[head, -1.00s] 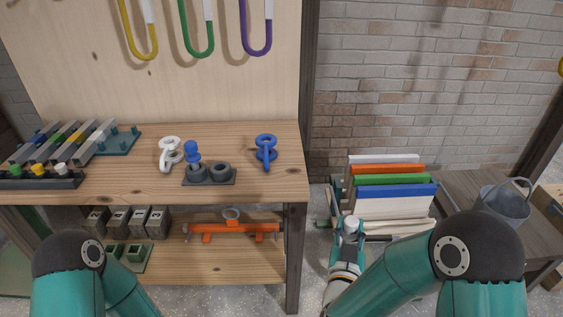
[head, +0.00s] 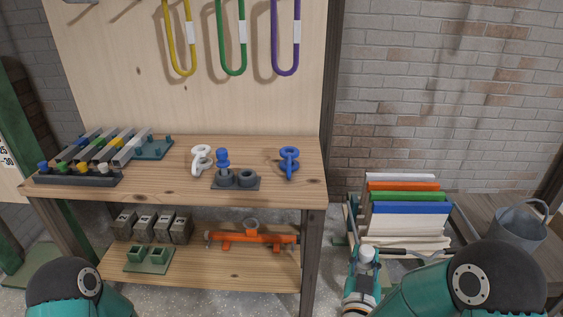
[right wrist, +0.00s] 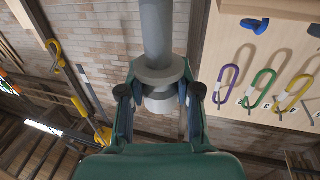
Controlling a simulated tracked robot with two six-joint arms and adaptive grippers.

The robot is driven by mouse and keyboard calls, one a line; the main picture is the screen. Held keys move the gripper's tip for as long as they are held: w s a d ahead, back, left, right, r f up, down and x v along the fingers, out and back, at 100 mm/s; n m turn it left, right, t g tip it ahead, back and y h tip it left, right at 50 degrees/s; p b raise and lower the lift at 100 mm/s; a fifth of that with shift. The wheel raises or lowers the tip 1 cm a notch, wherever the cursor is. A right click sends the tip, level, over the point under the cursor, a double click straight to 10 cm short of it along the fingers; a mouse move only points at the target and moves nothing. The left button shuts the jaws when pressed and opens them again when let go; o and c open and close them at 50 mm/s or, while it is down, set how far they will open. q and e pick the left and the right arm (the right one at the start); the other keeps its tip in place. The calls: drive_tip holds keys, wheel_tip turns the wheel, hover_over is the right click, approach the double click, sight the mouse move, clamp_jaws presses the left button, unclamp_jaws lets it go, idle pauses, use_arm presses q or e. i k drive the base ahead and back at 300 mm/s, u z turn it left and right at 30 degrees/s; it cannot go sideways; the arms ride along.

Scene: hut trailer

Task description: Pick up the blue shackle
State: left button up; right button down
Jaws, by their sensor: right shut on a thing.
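The blue shackle (head: 289,163) stands on the right part of the wooden workbench top (head: 270,190), clear of both grippers. A white shackle (head: 201,158) stands further left on the bench. My right gripper (head: 365,262) is low in front of the file rack, well to the right of the blue shackle. In the right wrist view my right gripper (right wrist: 160,96) is shut on a grey flanged cylinder (right wrist: 157,74) with a long shaft. The cylinder's far end is out of that view. My left arm shows at the lower left; its gripper is out of view.
Left of the blue shackle is a dark two-cup stand (head: 237,181) with a blue knobbed piece (head: 223,160). A rack of coloured boards (head: 408,208) and a bucket (head: 518,225) stand at right. An orange pipe (head: 253,238) lies on the lower shelf.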

sight(290, 164)
drive_tip(key=i, duration=0.9)
drive_tip(key=z, duration=0.05)
